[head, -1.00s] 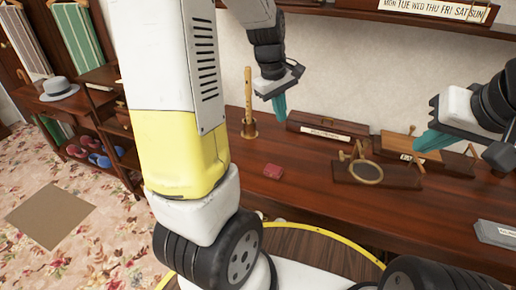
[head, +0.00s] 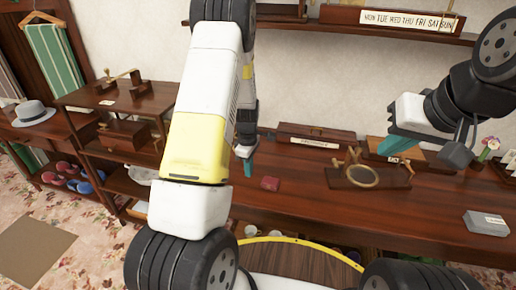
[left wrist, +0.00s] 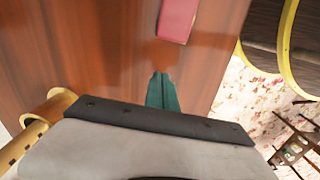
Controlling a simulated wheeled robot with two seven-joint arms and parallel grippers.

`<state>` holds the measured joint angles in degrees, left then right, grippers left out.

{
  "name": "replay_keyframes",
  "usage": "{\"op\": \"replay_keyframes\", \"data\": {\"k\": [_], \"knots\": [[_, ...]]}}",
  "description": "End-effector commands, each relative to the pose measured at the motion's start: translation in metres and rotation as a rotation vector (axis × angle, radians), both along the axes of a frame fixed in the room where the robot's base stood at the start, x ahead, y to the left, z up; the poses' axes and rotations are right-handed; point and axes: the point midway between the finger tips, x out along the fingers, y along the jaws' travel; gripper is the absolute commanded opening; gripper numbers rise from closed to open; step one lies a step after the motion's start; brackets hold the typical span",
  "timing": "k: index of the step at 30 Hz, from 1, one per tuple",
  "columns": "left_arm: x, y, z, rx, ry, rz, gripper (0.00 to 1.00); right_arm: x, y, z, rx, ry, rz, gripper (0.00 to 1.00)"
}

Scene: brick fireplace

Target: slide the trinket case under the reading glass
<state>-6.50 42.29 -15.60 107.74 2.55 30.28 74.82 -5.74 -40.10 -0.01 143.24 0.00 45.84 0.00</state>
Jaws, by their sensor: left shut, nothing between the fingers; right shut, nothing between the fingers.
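The trinket case looks to be the small red box (head: 269,184) lying flat on the wooden table. It also shows at the top of the left wrist view (left wrist: 178,18). The reading glass (head: 362,177) is a brass-rimmed round lens on a wooden stand, to the right of the case. My left gripper (head: 246,166) is shut and empty, low over the table just left of the case. Its teal fingertips (left wrist: 161,78) are apart from the case in the left wrist view. My right gripper (head: 397,147) is shut and empty, raised behind and right of the glass.
A dark wooden box with a label (head: 314,143) stands at the back of the table. A grey box (head: 486,222) lies at the right. A tan wooden pipe (left wrist: 38,125) is close beside my left gripper in the wrist view. The tabletop between case and glass is clear.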

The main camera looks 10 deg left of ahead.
Motion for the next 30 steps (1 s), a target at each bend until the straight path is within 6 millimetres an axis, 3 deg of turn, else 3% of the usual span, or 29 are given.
{"op": "replay_keyframes", "data": {"k": [3,6,12,26,30], "knots": [[-0.001,-0.003,-0.022,-0.001,0.002,-0.003,0.00,0.000,0.000,0.000,0.000,0.000,0.000,0.00],[-0.002,-0.021,-0.018,0.000,-0.002,-0.006,0.00,0.000,0.000,0.000,0.000,0.000,0.000,0.00],[-0.005,-0.037,-0.018,0.000,-0.001,-0.002,0.00,0.000,0.000,0.000,0.000,0.000,0.000,0.00],[-0.006,-0.045,-0.018,0.000,-0.001,-0.003,0.00,0.000,0.000,0.000,0.000,0.000,0.000,0.00],[-0.010,-0.073,-0.018,0.000,0.000,-0.008,0.00,0.000,0.000,0.000,0.000,0.000,0.000,0.00]]}}
